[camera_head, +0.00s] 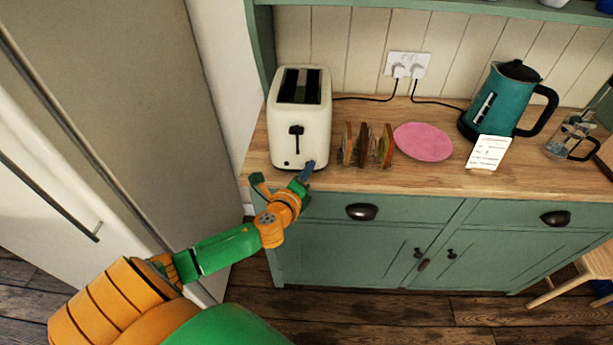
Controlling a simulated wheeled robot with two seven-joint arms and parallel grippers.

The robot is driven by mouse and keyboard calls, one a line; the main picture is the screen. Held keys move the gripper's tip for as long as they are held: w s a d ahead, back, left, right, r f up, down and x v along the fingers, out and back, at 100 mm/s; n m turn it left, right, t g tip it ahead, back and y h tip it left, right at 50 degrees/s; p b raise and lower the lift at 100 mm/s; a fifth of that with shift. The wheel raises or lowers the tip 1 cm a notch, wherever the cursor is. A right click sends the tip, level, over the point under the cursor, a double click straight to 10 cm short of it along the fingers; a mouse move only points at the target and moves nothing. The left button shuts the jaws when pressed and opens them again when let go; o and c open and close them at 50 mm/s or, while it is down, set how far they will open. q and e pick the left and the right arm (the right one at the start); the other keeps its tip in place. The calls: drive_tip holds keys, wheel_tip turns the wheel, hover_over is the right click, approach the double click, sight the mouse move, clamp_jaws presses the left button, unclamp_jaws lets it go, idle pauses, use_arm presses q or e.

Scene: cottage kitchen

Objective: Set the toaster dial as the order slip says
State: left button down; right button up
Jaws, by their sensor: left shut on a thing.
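The cream toaster (301,118) stands at the left end of the wooden counter, its black lever (296,140) on the front face. My left gripper (308,170) is at the lower right of that front face, shut on the toaster dial, which its fingers hide. I cannot read the dial's setting. The white order slip (488,152) is propped up in front of the kettle at the right; its writing is too small to read. My right gripper is not in view.
A toast rack (366,146) with slices stands just right of the toaster, then a pink plate (423,142), a teal kettle (503,100) and a glass press (572,137). Cords run to the wall socket (407,65). A fridge (110,110) stands at the left.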

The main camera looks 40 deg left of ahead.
use_arm(q)
drive_tip(key=shift+f+n+t+b, duration=0.1)
drive_tip(key=shift+n+t+b, duration=0.3)
drive_tip(key=shift+n+b, duration=0.3)
drive_tip(key=c, duration=0.7)
unclamp_jaws()
drive_tip(key=shift+h, duration=0.3)
drive_tip(key=v, duration=0.7)
